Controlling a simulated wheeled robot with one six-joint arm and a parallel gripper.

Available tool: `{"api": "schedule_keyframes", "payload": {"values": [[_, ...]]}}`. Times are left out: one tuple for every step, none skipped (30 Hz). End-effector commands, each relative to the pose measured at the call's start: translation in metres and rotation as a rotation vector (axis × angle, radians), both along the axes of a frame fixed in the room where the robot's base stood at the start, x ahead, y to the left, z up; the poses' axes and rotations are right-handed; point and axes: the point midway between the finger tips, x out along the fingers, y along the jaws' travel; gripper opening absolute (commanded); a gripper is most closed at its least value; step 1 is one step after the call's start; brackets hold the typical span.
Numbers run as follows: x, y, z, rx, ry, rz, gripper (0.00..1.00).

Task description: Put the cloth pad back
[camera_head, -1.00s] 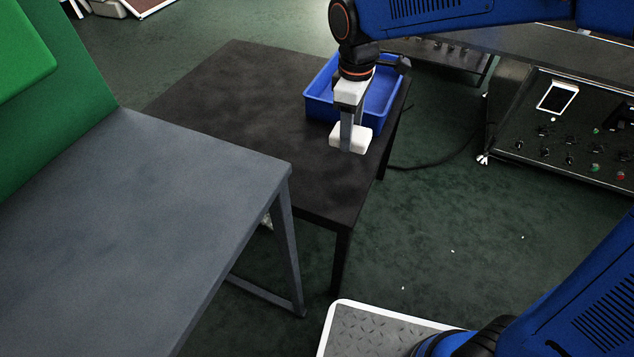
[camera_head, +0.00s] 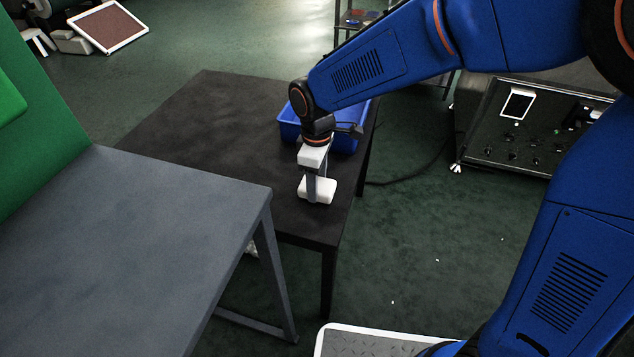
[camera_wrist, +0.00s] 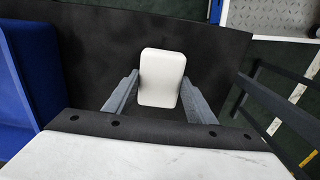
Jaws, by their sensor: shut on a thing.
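The white cloth pad (camera_head: 318,192) is a small rounded block held low at the end of my gripper (camera_head: 316,188), over the front right part of the black table. In the wrist view the pad (camera_wrist: 162,77) sits between the two grey fingers of my gripper (camera_wrist: 160,92), which are shut on it. I cannot tell whether the pad touches the table top. The blue bin (camera_head: 345,140) stands on the table just behind my gripper and is partly hidden by my arm. Its edge shows at the left of the wrist view (camera_wrist: 28,85).
The black table (camera_head: 200,130) is bare to the left of the bin. A grey bench (camera_head: 130,220) with a green panel (camera_head: 45,130) stands in front and left. A control panel (camera_head: 515,140) stands at the right. Open green floor (camera_head: 430,240) lies between.

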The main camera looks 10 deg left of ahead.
Motion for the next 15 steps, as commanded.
{"api": "schedule_keyframes", "payload": {"values": [[0.0,-0.0001,-0.0031,0.0,0.0,0.0,0.32],[0.0,-0.0001,-0.0037,0.0,0.0,0.0,0.32],[0.0,0.0,-0.0037,0.001,-0.001,0.0,0.32],[0.0,0.0,-0.0035,0.001,-0.001,0.0,0.32],[0.0,0.0,-0.0034,0.001,-0.001,0.0,0.32],[0.0,0.0,-0.0034,0.001,-0.001,0.0,0.32],[0.0,0.0,-0.0034,0.001,-0.001,0.0,0.32],[0.0,0.0,-0.0034,0.001,-0.001,0.0,0.32],[0.0,0.0,-0.0039,0.001,0.0,0.0,0.32],[-0.0001,-0.0001,-0.0046,0.0,0.0,0.0,0.32],[-0.0001,-0.0001,-0.0054,0.0,0.0,0.0,0.32],[-0.0001,-0.0001,-0.0052,0.0,0.0,0.0,0.57],[-0.0001,-0.0001,-0.0051,0.0,0.0,0.0,0.65],[0.0,-0.0001,-0.0051,0.0,0.0,0.0,0.69],[-0.0001,-0.0001,-0.0051,0.0,0.0,0.0,0.69]]}}
